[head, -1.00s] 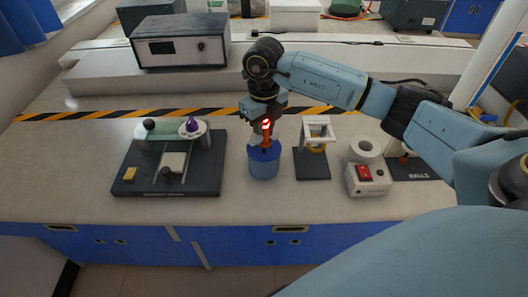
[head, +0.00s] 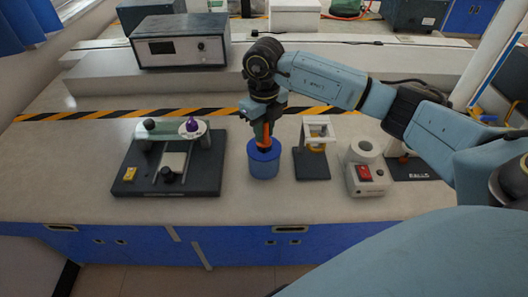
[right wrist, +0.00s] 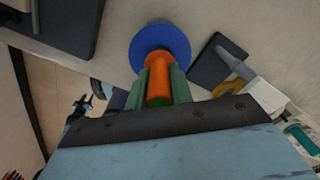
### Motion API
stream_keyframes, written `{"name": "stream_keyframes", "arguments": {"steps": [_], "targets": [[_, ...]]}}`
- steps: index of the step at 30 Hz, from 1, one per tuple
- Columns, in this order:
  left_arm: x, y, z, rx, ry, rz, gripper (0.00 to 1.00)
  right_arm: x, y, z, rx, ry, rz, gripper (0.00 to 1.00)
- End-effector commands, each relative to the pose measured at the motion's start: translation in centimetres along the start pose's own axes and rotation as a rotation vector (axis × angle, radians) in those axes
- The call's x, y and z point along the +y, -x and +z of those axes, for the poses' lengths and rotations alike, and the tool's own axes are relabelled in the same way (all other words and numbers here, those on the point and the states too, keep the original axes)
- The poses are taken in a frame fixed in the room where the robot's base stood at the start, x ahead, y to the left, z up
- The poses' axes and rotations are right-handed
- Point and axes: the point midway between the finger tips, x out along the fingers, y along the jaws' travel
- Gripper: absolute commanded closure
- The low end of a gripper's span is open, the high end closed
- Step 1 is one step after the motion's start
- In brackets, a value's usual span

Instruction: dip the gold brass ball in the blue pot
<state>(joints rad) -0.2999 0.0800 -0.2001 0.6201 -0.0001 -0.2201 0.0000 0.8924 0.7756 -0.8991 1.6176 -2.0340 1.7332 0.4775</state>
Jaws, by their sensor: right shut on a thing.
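My right gripper (head: 264,127) is shut on an orange handle (right wrist: 159,80), which it holds upright above the blue pot. The blue pot (head: 263,164) stands on the bench near its front edge. In the right wrist view the pot shows as a round blue top (right wrist: 142,42), with the handle's far end in front of it. The handle's lower end meets the pot's top in the head view. No gold brass ball can be made out on this handle; its lower end is hidden. My left gripper is not in view.
A black base with a white frame and a yellow part (head: 316,147) stands right of the pot. Beyond it is a white device with a red switch (head: 364,172). A dark board with apparatus (head: 130,187) lies to the left. The bench front between is clear.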

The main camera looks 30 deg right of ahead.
Motion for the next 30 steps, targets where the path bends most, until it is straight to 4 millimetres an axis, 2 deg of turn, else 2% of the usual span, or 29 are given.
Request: {"name": "stream_keyframes", "arguments": {"steps": [11, 30], "targets": [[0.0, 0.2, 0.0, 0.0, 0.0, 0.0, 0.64, 0.0, 0.3, 0.0, -0.001, 0.0, 0.0, 0.96], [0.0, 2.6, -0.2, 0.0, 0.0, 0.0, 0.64, 0.0, 3.5, 0.0, -0.002, 0.0, -0.001, 0.96]]}}
